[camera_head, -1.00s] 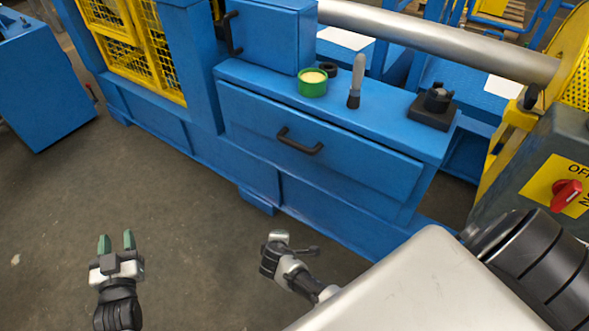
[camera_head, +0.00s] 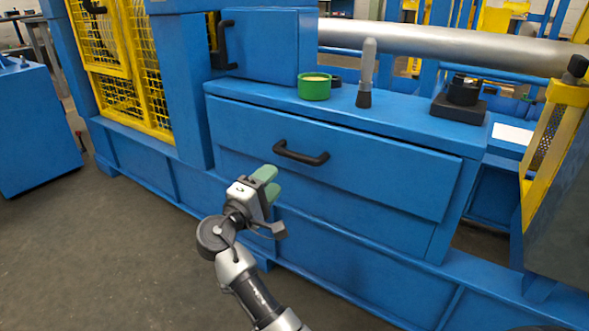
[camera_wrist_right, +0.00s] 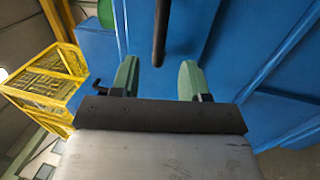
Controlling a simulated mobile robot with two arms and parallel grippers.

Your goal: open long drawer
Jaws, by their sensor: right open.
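The long drawer (camera_head: 365,167) is a wide blue front in the blue bench, and it looks shut. Its black bar handle (camera_head: 301,154) sits toward the upper left of the front. My right gripper (camera_head: 269,182) is just below and left of the handle, with its green fingers pointing toward the drawer. In the right wrist view the open green fingers (camera_wrist_right: 158,78) stand apart with nothing between them. The dark handle (camera_wrist_right: 160,32) shows ahead of the gap, beyond the fingertips. My left gripper is not in view.
On the bench top stand a green tin (camera_head: 314,88), a brush (camera_head: 366,75) and a black knob block (camera_head: 460,98). A blue upper box with a black handle (camera_head: 223,45) is at the left. Open grey floor (camera_head: 120,250) lies in front.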

